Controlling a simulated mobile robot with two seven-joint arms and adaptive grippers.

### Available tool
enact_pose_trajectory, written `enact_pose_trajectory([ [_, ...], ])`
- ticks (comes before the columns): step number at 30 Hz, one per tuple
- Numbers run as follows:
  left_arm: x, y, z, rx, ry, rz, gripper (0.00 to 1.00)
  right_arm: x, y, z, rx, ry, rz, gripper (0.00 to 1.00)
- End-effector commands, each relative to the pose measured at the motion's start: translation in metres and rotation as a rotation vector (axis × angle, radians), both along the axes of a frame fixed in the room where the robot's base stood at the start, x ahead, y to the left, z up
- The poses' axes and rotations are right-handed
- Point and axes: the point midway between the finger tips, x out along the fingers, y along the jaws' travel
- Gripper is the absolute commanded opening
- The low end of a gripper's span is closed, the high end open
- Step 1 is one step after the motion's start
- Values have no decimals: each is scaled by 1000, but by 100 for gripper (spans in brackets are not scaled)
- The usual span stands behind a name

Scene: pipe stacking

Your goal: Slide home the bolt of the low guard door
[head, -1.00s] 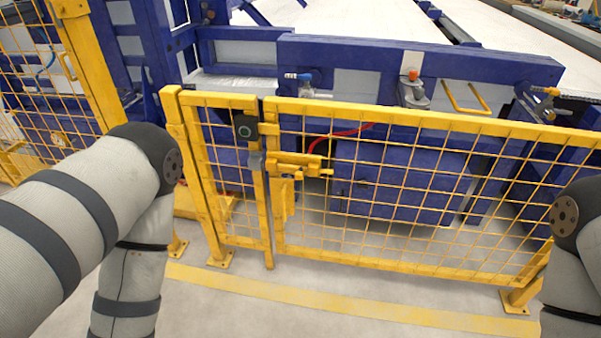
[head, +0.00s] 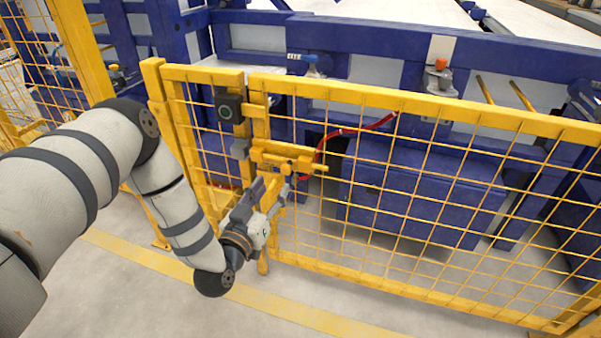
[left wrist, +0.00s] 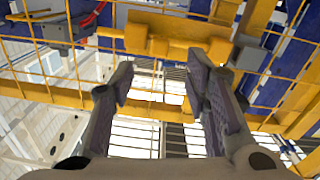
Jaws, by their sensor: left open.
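The low guard door (head: 420,112) is a yellow frame with wire mesh, standing upright against its post in the head view. Its yellow bolt (head: 285,156) sits near the top left of the door, with a thin bar end sticking out to the right. My left gripper (head: 270,190) is open and empty, just below the bolt and in front of the mesh. In the left wrist view, the bolt (left wrist: 165,38) lies beyond the two spread fingertips (left wrist: 160,85), apart from them. Whether the bolt's left end enters its keeper is hard to tell. My right gripper is out of view.
A dark box with a round face (head: 229,107) and a grey block (head: 240,149) sit on the post side, left of the bolt. A red hose (head: 345,132) and blue machine frame (head: 420,190) stand behind the mesh. The floor in front is clear.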

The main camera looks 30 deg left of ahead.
Motion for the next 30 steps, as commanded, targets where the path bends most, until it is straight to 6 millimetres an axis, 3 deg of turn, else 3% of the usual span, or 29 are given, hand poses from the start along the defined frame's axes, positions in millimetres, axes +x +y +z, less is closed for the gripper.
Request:
enact_pose_trajectory([
  [3,31,6,-1,0,-1,0,43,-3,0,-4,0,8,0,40],
  [9,71,14,-2,-1,4,-2,43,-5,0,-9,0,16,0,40],
  [14,84,16,-2,-2,6,-2,43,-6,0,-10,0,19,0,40],
  [21,85,16,-1,-3,6,-2,43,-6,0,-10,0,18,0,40],
  [27,85,16,-1,-2,6,-2,0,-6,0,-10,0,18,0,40],
  [30,85,16,-1,-3,7,-2,0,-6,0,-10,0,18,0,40],
])
